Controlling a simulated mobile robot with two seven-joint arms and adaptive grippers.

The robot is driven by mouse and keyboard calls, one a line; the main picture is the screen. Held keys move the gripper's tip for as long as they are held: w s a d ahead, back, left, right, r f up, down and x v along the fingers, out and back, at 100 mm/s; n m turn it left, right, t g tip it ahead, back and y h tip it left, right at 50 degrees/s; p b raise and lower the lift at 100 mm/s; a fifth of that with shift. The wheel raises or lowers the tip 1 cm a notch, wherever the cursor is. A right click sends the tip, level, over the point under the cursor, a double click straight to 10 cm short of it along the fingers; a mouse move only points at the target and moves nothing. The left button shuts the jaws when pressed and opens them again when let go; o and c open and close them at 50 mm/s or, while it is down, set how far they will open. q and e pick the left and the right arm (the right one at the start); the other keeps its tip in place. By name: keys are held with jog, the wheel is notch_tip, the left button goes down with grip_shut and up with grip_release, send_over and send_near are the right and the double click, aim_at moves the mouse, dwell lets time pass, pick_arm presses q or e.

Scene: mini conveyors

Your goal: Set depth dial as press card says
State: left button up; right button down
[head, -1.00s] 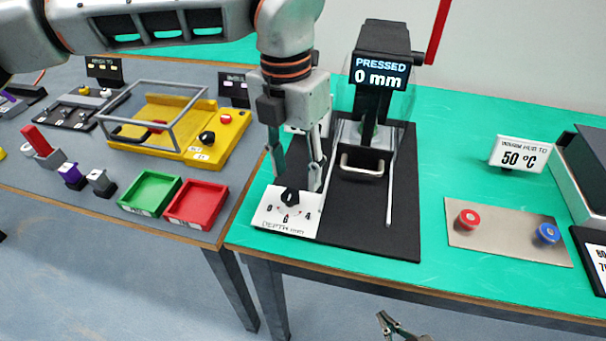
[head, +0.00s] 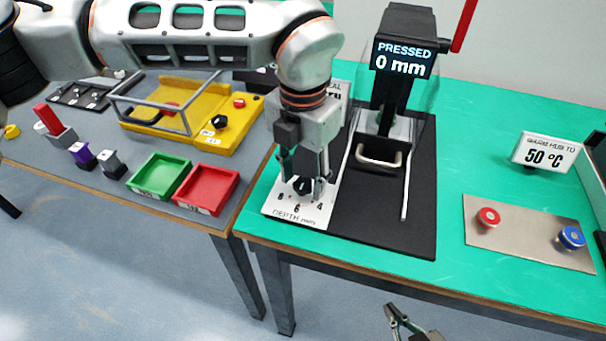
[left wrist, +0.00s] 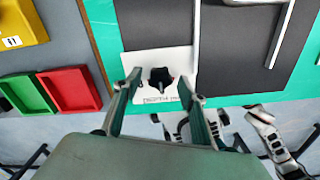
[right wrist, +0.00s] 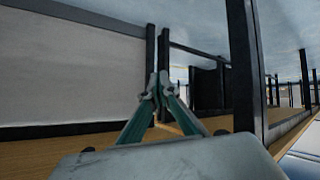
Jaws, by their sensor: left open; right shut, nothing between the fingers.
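The depth dial is a black knob (head: 301,185) on a white plate (head: 287,208) marked 8, 6, 4 and "DEPTH mm", at the press's front left corner. My left gripper (head: 305,183) points down over it, open, with its fingers on either side of the knob. In the left wrist view the knob (left wrist: 160,79) shows between the spread fingers; contact cannot be told. A white card (head: 342,92) behind my left arm is mostly hidden. The press display (head: 404,59) reads "PRESSED 0 mm". My right gripper (head: 398,312) is shut and empty, low at the front.
The press has a metal handle (head: 380,160) and a red lever (head: 464,25). A red tray (head: 207,190) and green tray (head: 160,176) stand left of the dial. A "50 °C" card (head: 545,154) and a panel with red and blue buttons (head: 517,236) are at right.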

pick_arm(q)
jog(key=shift+r, duration=0.1)
jog(key=c, duration=1.1)
pick_arm(e)
jog(key=shift+s, duration=0.2)
jog(key=shift+s, duration=0.15)
